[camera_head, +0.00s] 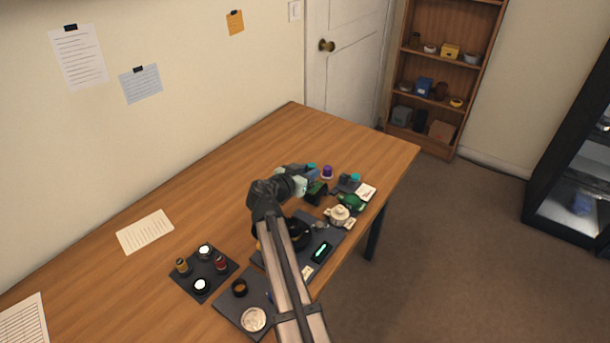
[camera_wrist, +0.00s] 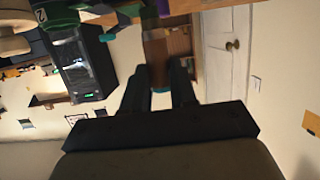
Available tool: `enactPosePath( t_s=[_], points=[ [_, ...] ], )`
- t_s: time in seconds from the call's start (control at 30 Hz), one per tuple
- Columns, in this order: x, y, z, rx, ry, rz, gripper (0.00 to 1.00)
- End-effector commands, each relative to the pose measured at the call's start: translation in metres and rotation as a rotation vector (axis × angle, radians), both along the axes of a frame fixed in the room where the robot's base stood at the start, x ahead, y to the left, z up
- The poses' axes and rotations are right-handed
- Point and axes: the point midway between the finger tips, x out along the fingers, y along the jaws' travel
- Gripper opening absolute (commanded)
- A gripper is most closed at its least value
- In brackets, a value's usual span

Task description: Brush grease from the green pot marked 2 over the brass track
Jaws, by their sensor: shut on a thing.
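My gripper (camera_head: 301,184) is low over the middle of the workbench in the head view. In the wrist view its two dark fingers (camera_wrist: 158,85) are shut on a brown, handle-like piece (camera_wrist: 157,50), seemingly the brush; its far end is hard to make out. The green pot marked 2 (camera_wrist: 58,20) shows at the upper left of the wrist view, apart from the fingers. In the head view a green object (camera_head: 352,203) sits right of my gripper, but no mark is readable. I cannot pick out the brass track; my arm covers part of the work area.
A cream pot (camera_head: 340,214) and a purple-topped item (camera_head: 327,172) stand near my gripper. A dark tray (camera_head: 188,284) with several small jars is at the front left. A white dish (camera_head: 253,319) lies on a dark mat.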

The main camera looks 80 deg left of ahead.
Motion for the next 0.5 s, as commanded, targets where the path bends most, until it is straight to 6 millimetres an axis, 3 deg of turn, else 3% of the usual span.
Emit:
enactPosePath(
  t_s=[0.5],
  points=[
    [0.034, 0.035, 0.0, 0.0, 0.0, -0.002, 0.0]
  ],
)
